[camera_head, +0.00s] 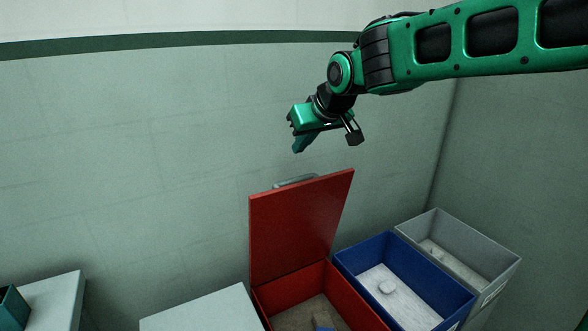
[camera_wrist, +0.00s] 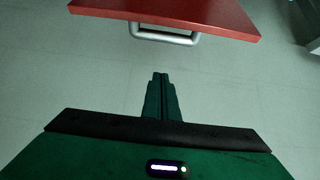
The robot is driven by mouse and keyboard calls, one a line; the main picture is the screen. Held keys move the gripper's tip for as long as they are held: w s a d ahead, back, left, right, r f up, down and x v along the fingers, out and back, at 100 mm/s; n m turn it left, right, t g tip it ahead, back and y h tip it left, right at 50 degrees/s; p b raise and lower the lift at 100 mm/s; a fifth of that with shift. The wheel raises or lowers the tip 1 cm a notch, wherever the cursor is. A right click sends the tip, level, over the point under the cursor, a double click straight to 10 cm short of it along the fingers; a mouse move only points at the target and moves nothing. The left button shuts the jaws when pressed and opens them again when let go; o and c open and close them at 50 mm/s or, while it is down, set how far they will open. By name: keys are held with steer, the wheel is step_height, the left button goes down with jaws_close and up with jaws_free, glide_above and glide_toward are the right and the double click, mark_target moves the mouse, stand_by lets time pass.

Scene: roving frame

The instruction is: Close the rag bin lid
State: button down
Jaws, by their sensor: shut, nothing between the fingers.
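The rag bin (camera_head: 351,300) is a red box in the lower middle of the head view. Its red lid (camera_head: 298,222) stands open, raised steeply at the bin's left and back side. A grey bar handle (camera_head: 295,181) shows at the lid's upper edge. In the wrist view the lid (camera_wrist: 170,10) crosses the top, with its handle (camera_wrist: 166,36) below the edge. My gripper (camera_head: 298,146) is above the lid and apart from it in the head view. Its fingers (camera_wrist: 160,80) are together and empty, pointing toward the handle in the wrist view, with a gap between.
Pale surfaces (camera_head: 205,310) lie at the lower left.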

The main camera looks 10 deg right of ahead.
steer(key=shift+w+a+f, duration=0.25)
steer(key=shift+w+f, duration=0.25)
steer(key=shift+f, duration=0.95)
steer(key=shift+w+a+f, duration=0.25)
steer(key=shift+w+f, duration=0.2)
steer(key=shift+f, duration=1)
steer(key=shift+w+a+f, duration=0.25)
steer(key=shift+w+f, duration=0.25)
steer(key=shift+f, duration=0.95)
